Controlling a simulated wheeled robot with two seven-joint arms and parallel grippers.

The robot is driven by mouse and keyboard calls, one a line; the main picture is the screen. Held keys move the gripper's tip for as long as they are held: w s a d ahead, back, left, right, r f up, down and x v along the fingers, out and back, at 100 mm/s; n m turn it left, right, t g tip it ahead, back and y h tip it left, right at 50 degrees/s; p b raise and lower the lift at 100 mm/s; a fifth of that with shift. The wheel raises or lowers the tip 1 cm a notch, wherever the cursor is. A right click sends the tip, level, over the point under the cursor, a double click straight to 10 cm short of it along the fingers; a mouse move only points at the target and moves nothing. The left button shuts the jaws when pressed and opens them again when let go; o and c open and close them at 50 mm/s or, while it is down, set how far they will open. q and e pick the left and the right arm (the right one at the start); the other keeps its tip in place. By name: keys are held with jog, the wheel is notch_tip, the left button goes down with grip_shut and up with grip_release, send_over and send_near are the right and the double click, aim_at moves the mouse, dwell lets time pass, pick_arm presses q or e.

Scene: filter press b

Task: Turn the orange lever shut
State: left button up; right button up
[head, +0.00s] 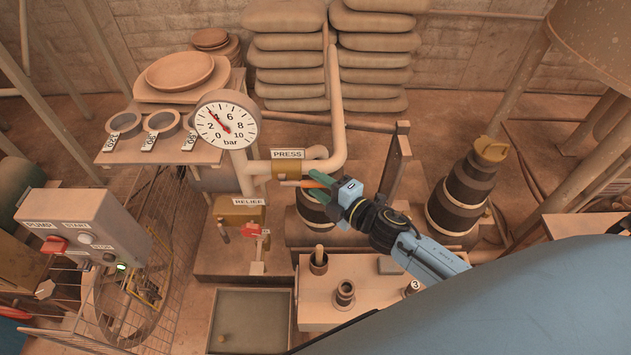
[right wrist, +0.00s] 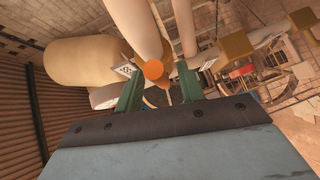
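The orange lever (head: 302,184) sticks out to the right from the brass valve body (head: 285,169) under the PRESS label (head: 288,154). My right gripper (head: 318,186) reaches in from the right at the lever, its green fingers apart. In the right wrist view the lever's round orange end (right wrist: 153,70) shows between the two fingertips of the right gripper (right wrist: 158,72). The fingers look spread, with a gap to the right of the orange end; contact on the left side cannot be told. My left gripper is not in view.
A pressure gauge (head: 227,119) stands at the upper left of the valve. Below are the RELIEF valve with its red handle (head: 251,230) and a green tray (head: 250,318). A pale pipe (head: 336,105) rises close behind. A dark ribbed stack (head: 460,200) stands right of my arm.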

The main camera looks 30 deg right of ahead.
jog(key=shift+w+a+f, duration=0.1)
jog(key=shift+w+a, duration=0.15)
jog(key=shift+w, duration=0.4)
grip_shut()
